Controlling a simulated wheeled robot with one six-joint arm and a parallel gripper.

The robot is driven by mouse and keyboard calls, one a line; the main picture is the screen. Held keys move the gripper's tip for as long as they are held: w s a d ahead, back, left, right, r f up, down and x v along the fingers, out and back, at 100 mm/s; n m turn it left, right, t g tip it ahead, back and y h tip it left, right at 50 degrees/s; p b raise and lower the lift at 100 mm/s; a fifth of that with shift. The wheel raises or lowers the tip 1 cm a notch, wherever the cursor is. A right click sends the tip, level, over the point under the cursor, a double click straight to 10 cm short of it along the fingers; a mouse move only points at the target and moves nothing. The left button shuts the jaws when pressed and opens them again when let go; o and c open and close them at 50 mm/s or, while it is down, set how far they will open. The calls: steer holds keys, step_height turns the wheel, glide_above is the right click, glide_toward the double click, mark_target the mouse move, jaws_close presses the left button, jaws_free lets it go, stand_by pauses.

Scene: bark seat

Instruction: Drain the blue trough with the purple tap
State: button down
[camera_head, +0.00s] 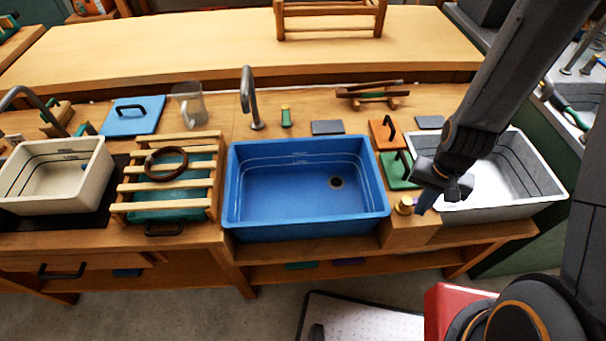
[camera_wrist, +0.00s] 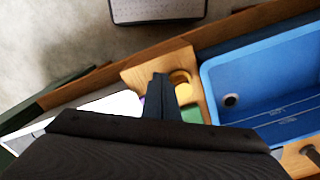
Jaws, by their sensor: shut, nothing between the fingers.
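The blue trough (camera_head: 300,222) is set in the middle of the wooden bench, with a dark drain hole (camera_head: 336,182) in its floor. I cannot tell how much water it holds. It also shows at right in the wrist view (camera_wrist: 222,85). My gripper (camera_head: 424,206) is shut and empty, pointing down over the wooden ledge right of the trough. A brass-coloured round fitting (camera_head: 404,205) stands just left of the fingertips; it also shows beside them in the wrist view (camera_wrist: 181,84). A purple sliver (camera_wrist: 141,102) shows beside my fingers, mostly hidden; I cannot tell its full shape.
A grey-white trough (camera_head: 545,182) lies right of my gripper. Green (camera_head: 397,172) and orange (camera_head: 384,133) handled plates lie behind the ledge. A steel spout (camera_head: 249,97) stands behind the blue trough. A slatted rack (camera_head: 168,190) and cream trough (camera_head: 82,205) are left.

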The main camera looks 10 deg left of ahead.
step_height(320, 180, up, 6)
steer(key=s+p, duration=0.2)
steer(key=p, duration=0.3)
steer(key=shift+w+a, duration=0.1)
stand_by(0.5)
step_height(320, 180, up, 13)
steer(key=n+t+b, duration=0.1)
steer(key=n+b, duration=0.1)
steer(key=b, duration=0.5)
steer(key=shift+s, duration=0.4)
